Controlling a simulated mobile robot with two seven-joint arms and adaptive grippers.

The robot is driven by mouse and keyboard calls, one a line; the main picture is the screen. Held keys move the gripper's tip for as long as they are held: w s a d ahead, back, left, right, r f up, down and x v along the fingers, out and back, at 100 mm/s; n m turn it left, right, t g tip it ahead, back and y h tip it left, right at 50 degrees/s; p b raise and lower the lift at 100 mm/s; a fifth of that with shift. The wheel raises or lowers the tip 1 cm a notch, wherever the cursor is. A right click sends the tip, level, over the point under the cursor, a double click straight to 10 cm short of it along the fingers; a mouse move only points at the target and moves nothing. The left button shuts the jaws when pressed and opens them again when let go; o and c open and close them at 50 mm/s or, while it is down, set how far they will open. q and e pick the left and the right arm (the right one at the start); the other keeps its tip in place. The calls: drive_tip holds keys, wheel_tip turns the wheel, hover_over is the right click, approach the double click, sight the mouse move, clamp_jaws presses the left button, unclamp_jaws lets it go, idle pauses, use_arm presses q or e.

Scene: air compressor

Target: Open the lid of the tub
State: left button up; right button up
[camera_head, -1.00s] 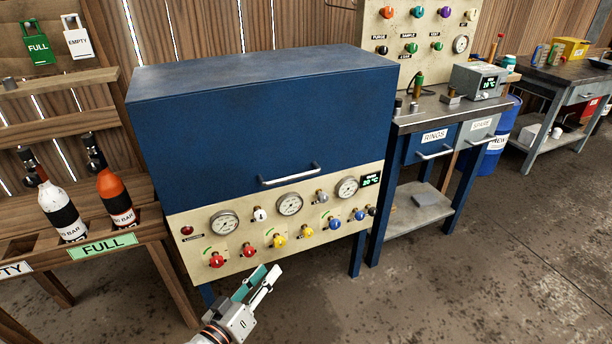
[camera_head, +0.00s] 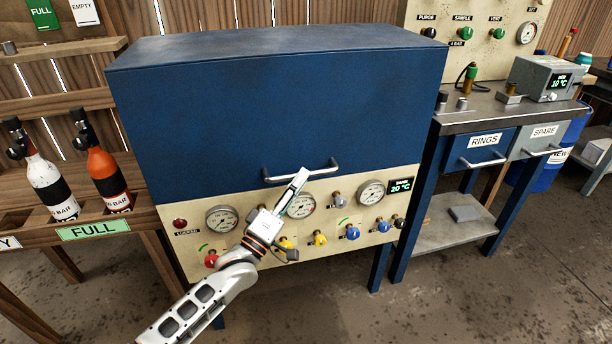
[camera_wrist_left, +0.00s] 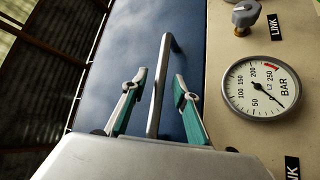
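The tub's blue lid (camera_head: 270,105) is closed above the cream control panel. Its metal bar handle (camera_head: 326,171) sits at the lid's lower front edge, and also shows in the left wrist view (camera_wrist_left: 160,90). My left gripper (camera_head: 301,178) is at the handle. In the left wrist view its two green-lined fingers (camera_wrist_left: 158,100) are spread apart, one on each side of the bar, with a gap on both sides. Contact with the handle does not show. My right gripper is not in view.
The panel below the handle carries gauges (camera_head: 222,219), coloured knobs (camera_head: 352,232) and a 20 °C display (camera_head: 401,187). Bottles (camera_head: 107,176) stand in a wooden rack at left. A workbench with drawers (camera_head: 485,150) stands at right. Open floor lies in front.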

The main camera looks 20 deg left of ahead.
use_arm(q)
drive_tip(key=shift+x, duration=1)
drive_tip(key=shift+w+d, duration=0.1)
drive_tip(key=shift+w, duration=0.1)
drive_tip(key=shift+r, duration=0.1)
clamp_jaws()
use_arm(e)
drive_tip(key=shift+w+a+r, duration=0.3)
